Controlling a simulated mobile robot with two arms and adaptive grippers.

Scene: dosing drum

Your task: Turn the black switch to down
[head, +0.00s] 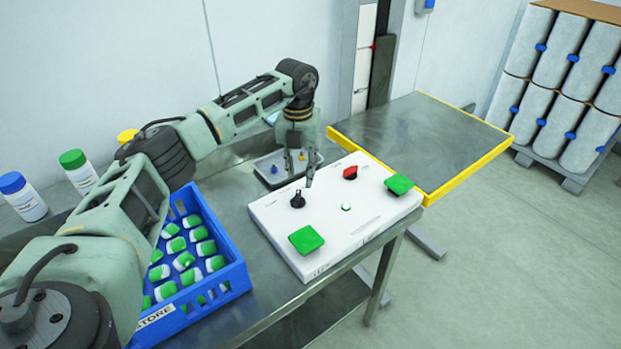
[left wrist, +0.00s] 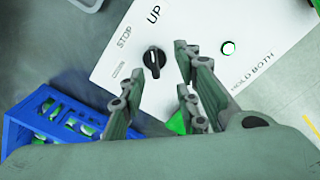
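The black switch (head: 297,199) is a small rotary knob on the left part of the white control panel (head: 268,222). In the left wrist view the black switch (left wrist: 154,62) stands on the white panel face near the printed words "UP" and "STOP"; a third label is too small to read. My left gripper (head: 300,180) hangs above the panel, just behind the switch in the head view. My right gripper is not in view.
The panel also carries a red switch (head: 350,172), two green square buttons (head: 306,240) (head: 398,184) and a small round green button (head: 346,207). A blue crate (head: 237,270) of green-and-white containers is at left. A grey tray (head: 262,176) stands behind the panel.

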